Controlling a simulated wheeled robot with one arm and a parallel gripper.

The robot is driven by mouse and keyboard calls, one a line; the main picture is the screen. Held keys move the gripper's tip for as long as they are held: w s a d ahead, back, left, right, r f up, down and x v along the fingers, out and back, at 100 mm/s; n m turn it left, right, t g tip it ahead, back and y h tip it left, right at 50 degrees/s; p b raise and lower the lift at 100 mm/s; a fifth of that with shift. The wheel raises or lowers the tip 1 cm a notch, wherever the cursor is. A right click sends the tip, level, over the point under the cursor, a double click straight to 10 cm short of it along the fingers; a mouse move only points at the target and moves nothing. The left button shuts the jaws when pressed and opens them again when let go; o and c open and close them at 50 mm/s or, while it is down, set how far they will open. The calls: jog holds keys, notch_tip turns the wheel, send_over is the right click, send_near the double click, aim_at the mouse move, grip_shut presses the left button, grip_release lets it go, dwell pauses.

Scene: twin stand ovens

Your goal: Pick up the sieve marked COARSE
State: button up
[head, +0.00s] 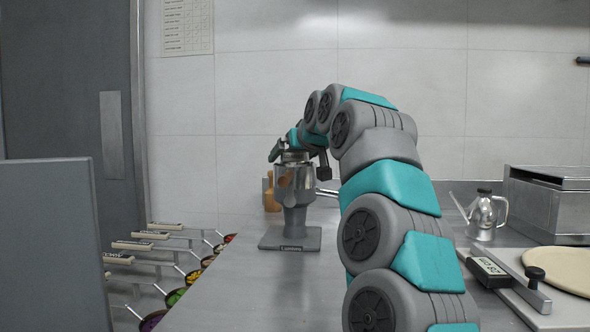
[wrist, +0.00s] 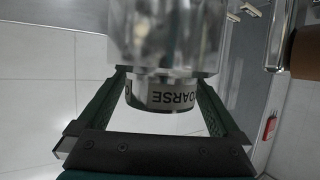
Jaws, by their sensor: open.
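The sieve marked COARSE (wrist: 165,94) shows in the wrist view as a short metal cylinder with dark lettering on a pale band. It is against a larger shiny metal body (wrist: 165,38). In the wrist view my gripper (wrist: 160,84) is open, with one green finger on each side of the sieve. I cannot tell whether either finger touches it. In the head view the gripper partly hides the sieve.
A wooden object (head: 270,194) stands behind the vessel. At right are a spouted metal can (head: 484,216), a metal box (head: 552,202), and dough (head: 563,269) on a board. Several labelled handles and pans of coloured food line the left edge. The counter front is clear.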

jog(key=shift+w+a+f, duration=0.25)
jog(key=shift+w+a, duration=0.05)
jog(key=shift+w, duration=0.2)
